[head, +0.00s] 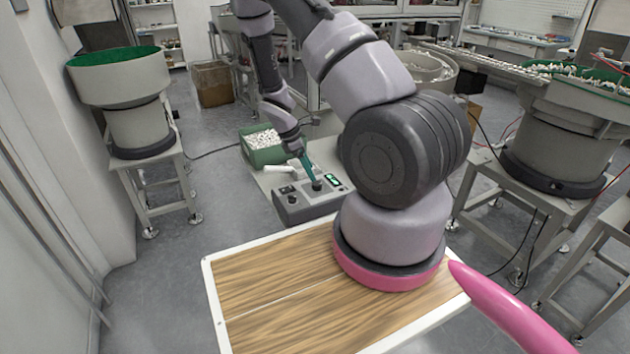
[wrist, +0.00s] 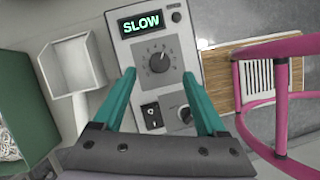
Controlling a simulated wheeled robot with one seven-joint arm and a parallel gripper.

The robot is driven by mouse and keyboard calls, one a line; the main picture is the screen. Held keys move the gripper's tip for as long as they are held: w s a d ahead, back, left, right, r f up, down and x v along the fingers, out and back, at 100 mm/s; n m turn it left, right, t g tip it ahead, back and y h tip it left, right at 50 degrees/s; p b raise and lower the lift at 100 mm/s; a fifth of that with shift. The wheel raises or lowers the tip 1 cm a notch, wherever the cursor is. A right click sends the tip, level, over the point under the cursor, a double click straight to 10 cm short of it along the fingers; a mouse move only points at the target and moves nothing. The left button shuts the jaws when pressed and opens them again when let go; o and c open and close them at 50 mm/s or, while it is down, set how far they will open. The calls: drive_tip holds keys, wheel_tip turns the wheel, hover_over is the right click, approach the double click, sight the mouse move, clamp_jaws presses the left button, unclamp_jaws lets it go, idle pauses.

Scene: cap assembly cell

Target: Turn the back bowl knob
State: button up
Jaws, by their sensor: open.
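The grey control box (head: 312,208) stands beyond my base in the head view. In the wrist view the control box (wrist: 131,50) has a green display (wrist: 153,22) reading SLOW. Below it is a dark knob (wrist: 159,62) with a scale around it. A second knob (wrist: 185,114) sits lower right, beside black rocker switches (wrist: 151,114). No label shows which knob is the back bowl one. My gripper (wrist: 159,74) is open, its teal fingertips on either side of the upper knob's lower edge; contact cannot be told. In the head view my gripper (head: 313,183) is over the box.
Bowl feeders on stands are at left (head: 135,100) and right (head: 565,140). Grey floor (head: 170,270) is open at left.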

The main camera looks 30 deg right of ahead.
sight(317, 183)
drive_tip(key=shift+x, duration=2.75)
clamp_jaws()
